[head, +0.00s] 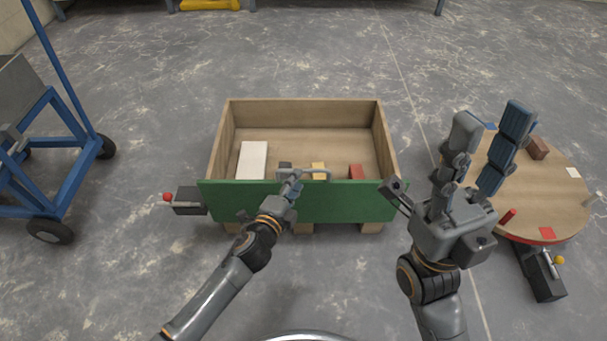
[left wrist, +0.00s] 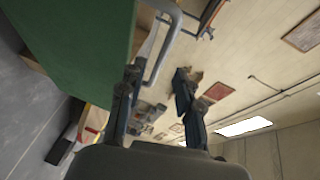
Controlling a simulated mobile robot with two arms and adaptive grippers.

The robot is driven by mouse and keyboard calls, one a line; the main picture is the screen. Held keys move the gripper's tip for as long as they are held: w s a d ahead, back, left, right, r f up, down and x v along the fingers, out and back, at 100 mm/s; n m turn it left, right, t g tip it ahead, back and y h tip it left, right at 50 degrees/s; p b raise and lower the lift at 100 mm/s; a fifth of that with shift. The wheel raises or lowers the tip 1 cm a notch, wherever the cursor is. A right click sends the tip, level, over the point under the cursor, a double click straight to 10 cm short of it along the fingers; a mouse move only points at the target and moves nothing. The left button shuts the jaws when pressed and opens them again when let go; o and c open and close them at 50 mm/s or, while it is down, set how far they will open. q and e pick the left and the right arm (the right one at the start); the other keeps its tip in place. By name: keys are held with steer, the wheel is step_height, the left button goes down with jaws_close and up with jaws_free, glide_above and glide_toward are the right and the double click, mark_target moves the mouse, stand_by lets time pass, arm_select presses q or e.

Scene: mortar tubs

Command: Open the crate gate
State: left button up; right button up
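The wooden crate (head: 304,105) stands on the floor in front of me. Its green gate (head: 345,202) stands upright across the near side, closing it. A grey bar handle (head: 328,173) sits at the gate's top middle. My left gripper (head: 294,177) is at the handle's left part. In the left wrist view, the left gripper (left wrist: 157,75) has its fingers apart, with the handle (left wrist: 165,47) and green gate (left wrist: 80,40) just beyond; I cannot tell whether it touches the handle. My right gripper (head: 492,115) is open and empty, fingers upward, right of the crate.
In the crate lie a white block (head: 253,160), a yellow block (head: 318,170) and a red block (head: 356,172). A red-knobbed lever box (head: 188,201) stands left of the gate. A round table (head: 545,190) with small blocks is at right, a blue cart (head: 50,185) at left.

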arm_select(q)
steer(key=b+x, duration=0.1)
steer(key=x, duration=0.4)
steer(key=shift+w+d+f+b, duration=0.1)
steer(key=shift+w+d+b, duration=0.05)
steer(key=shift+w+b, duration=0.2)
jaws_close()
